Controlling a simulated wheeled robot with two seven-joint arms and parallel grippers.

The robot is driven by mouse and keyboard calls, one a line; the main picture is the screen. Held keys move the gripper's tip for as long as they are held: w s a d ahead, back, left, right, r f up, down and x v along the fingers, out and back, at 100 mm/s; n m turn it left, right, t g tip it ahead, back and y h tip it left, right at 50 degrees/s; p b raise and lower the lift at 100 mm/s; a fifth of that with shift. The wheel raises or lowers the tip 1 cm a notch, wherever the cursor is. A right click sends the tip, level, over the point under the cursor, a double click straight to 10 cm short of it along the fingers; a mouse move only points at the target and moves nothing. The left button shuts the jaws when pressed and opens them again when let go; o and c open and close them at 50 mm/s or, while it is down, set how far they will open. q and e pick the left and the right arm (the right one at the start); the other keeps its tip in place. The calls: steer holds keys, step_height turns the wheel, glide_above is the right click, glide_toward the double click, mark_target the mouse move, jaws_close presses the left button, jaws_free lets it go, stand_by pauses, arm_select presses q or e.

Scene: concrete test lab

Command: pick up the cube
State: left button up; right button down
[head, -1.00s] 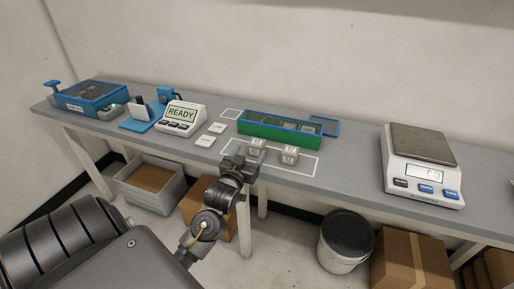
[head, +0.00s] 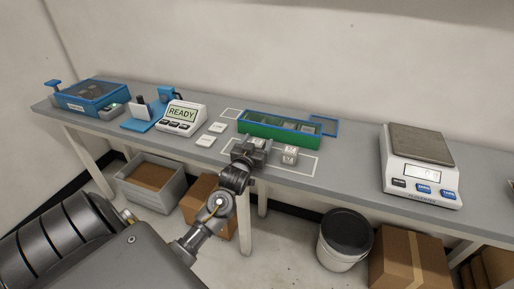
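Two small pale grey cubes are on the bench inside a white outlined rectangle. The left cube (head: 259,141) is partly hidden by my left gripper (head: 249,150), which is right at it. The right cube (head: 290,155) stands clear, a little to the right of the gripper. The fingers are small and dark here, and I cannot tell whether they are open or closed around the left cube. My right gripper is not in view.
A green box (head: 277,128) with blue rim and compartments stands just behind the cubes. A scale (head: 422,165) is at the right. A READY display unit (head: 181,117), small white cards (head: 206,141) and a blue tray (head: 92,97) are at the left.

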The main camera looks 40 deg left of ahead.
arm_select(q)
steer(key=c, duration=1.2)
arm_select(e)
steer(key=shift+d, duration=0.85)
